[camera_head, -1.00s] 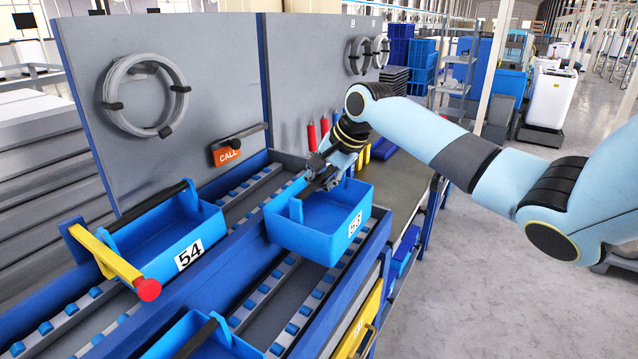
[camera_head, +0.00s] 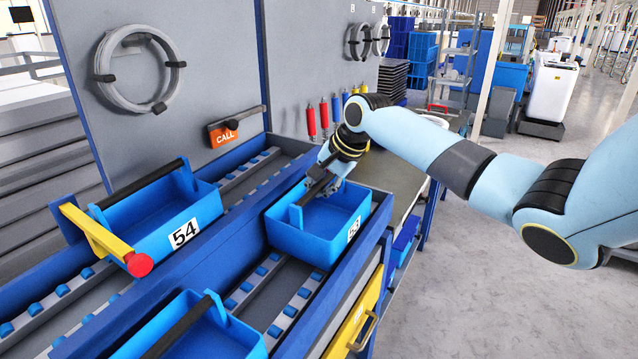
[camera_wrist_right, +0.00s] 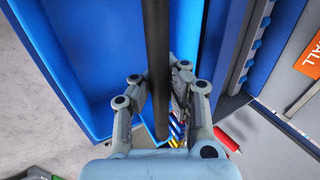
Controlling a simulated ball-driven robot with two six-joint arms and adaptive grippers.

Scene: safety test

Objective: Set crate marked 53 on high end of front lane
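A blue crate marked 53 (camera_head: 292,243) is at the far end of the front lane (camera_head: 292,312), between its side walls. It looks nearly level; whether its bottom touches the rollers is hidden. My right gripper (camera_head: 320,186) is at its black handle bar. In the right wrist view, the fingers of my right gripper (camera_wrist_right: 160,88) are closed around the dark bar, with the blue crate (camera_wrist_right: 95,60) below. My left gripper is not in view.
Crate 54 (camera_head: 150,218) stands on the back lane behind a yellow bar with a red knob (camera_head: 139,265). Another blue crate (camera_head: 190,335) is lower on the front lane, with free rollers between. A panel with a CALL button (camera_head: 224,134) stands behind.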

